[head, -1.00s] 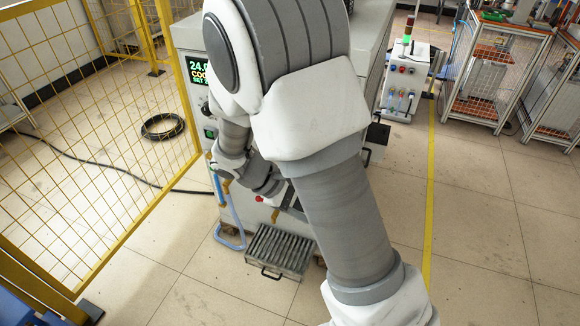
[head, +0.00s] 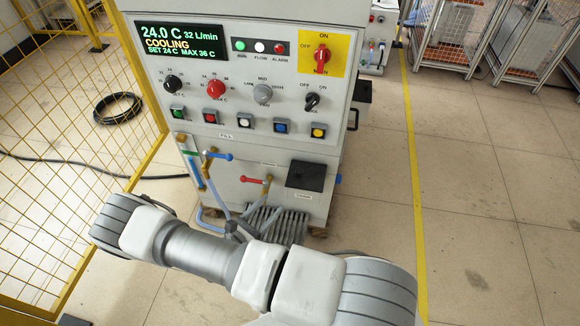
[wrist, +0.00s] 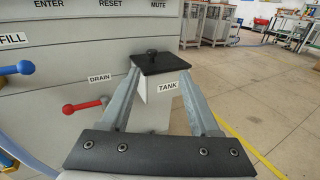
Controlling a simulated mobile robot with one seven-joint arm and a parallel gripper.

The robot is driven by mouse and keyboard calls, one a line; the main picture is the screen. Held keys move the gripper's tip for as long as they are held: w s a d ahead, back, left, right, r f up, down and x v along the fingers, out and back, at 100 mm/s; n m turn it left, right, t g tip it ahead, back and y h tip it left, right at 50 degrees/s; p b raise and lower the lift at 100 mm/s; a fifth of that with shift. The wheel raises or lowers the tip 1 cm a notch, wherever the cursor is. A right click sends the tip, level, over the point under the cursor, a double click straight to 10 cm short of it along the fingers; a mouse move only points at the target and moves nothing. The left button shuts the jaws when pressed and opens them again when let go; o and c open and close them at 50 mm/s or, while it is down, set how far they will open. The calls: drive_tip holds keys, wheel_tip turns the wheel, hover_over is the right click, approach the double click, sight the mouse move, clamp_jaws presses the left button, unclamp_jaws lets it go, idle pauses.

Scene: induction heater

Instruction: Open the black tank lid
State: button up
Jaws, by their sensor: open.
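The black tank lid (head: 306,176) is a flat dark square on the lower right of the machine's front in the head view. In the wrist view the lid (wrist: 162,64) lies closed on the white box labelled TANK (wrist: 165,88), with a small black knob (wrist: 151,56) on top. My gripper (wrist: 160,76) is open, with nothing held. Its two fingers point toward the tank, one tip on each side of the box in the picture. I cannot tell whether they touch it. In the head view my gripper is not clearly seen past my arm.
The red drain valve handle (wrist: 86,106) and blue fill handle (wrist: 16,69) stick out left of the tank. The control panel (head: 240,80) is above. A yellow mesh fence (head: 75,130) stands at left.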

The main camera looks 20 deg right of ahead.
sight(297, 174)
drive_tip(key=shift+n+t, duration=0.5)
drive_tip(key=shift+n, duration=0.2)
drive_tip(key=x, duration=0.5)
drive_tip(key=f+x, duration=0.1)
drive_tip(key=x, duration=0.5)
drive_tip(key=f+b+x, duration=0.1)
drive_tip(key=x, duration=0.5)
drive_tip(key=shift+w+f, duration=0.15)
drive_tip(key=shift+w, duration=0.35)
drive_tip(key=shift+c, duration=0.3)
clamp_jaws()
